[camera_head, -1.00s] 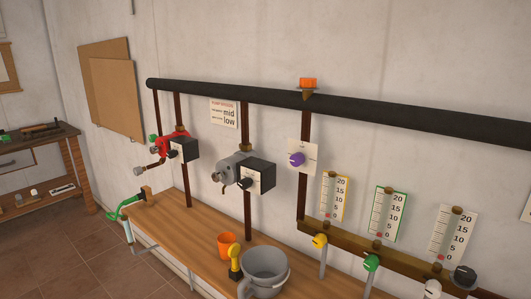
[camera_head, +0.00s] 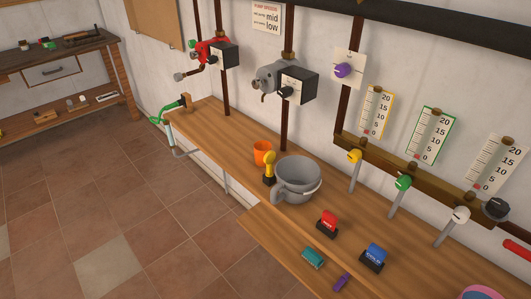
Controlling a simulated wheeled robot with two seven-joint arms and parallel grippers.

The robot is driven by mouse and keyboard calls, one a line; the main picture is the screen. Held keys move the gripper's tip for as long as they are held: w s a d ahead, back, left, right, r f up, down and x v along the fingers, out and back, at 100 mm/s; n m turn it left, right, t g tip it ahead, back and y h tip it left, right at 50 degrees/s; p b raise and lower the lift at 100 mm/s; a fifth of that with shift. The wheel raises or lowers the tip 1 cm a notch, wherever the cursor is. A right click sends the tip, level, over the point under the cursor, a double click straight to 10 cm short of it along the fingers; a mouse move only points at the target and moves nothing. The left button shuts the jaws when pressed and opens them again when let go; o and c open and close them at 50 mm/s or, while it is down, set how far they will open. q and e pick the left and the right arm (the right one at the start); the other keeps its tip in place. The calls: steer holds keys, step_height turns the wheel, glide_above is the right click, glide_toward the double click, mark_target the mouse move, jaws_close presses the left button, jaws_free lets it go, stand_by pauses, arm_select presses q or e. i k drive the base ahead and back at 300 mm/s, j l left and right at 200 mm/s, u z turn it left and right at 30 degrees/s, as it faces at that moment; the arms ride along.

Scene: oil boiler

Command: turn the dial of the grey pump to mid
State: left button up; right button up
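The grey pump (camera_head: 270,78) is mounted on a vertical brown pipe on the wall, above the wooden bench. Its black control box (camera_head: 299,87) is on its right side, with a dark dial (camera_head: 287,92) on the pale front face. The dial's setting is too small to read. A wall sign (camera_head: 267,16) shows the words "mid" and "low". Neither of my grippers is in view.
The red pump (camera_head: 212,52) hangs to the left. The bench (camera_head: 225,150) holds an orange cup (camera_head: 262,153), a grey pot (camera_head: 297,180), a red stamp (camera_head: 327,223) and a blue stamp (camera_head: 374,256). Gauges with valves (camera_head: 403,183) line the right. The tiled floor (camera_head: 100,220) at left is clear.

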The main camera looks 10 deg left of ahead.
mark_target(285, 92)
steer(key=k+l+z, duration=0.1)
steer(key=z, duration=0.3)
steer(key=l+z, duration=0.2)
steer(key=z, duration=0.25)
steer(key=k+l+z, duration=0.1)
steer(key=z, duration=0.3)
steer(key=l+u, duration=0.1)
steer(key=u, duration=1.45)
